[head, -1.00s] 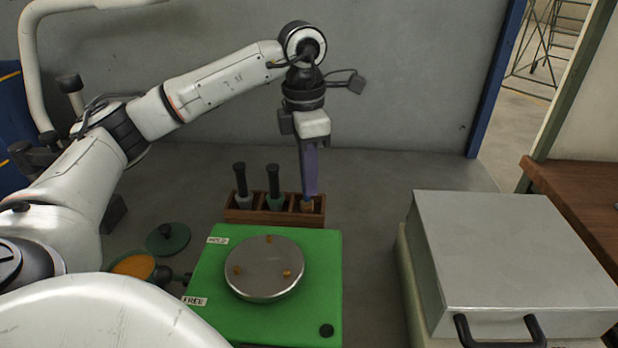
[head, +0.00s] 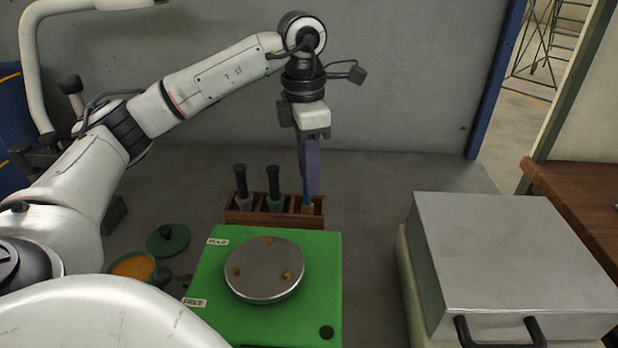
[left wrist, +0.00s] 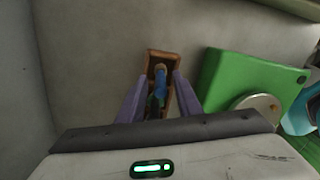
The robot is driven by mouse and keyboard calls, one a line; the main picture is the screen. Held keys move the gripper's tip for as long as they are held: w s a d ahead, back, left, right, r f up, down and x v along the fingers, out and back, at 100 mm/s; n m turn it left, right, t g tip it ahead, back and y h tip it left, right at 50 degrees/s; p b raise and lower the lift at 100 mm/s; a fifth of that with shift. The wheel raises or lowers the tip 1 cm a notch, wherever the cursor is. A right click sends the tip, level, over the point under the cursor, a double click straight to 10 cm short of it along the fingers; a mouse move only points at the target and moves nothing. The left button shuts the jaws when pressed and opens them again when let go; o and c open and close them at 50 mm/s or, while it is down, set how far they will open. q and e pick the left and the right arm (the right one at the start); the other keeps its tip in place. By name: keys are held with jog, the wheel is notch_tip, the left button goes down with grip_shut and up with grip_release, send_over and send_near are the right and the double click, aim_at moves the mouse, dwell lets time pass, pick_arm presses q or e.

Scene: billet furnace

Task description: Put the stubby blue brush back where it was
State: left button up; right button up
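The stubby blue brush (head: 308,205) stands in the right compartment of the small wooden rack (head: 238,215), its lower part hidden by the rack wall. In the left wrist view the blue brush (left wrist: 160,80) shows between my two purple fingers, with a gap on each side. My left gripper (head: 311,190) points down over that compartment, open, its fingertips around or just above the brush's top. My right gripper is in neither view.
Two dark-handled brushes, one grey (head: 241,185) and one green (head: 273,188), stand in the rack's other compartments. A green board (head: 215,270) with a round metal plate (head: 262,268) lies in front. A metal box (head: 515,255) stands right; an orange-filled bowl (head: 133,267) sits left.

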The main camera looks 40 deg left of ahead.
pick_arm(q)
jog(key=r+p, duration=0.1)
jog(key=r, duration=0.4)
jog(key=r+p, duration=0.2)
jog(key=r, duration=0.3)
jog(key=shift+s+a, duration=0.1)
jog(key=shift+s, duration=0.1)
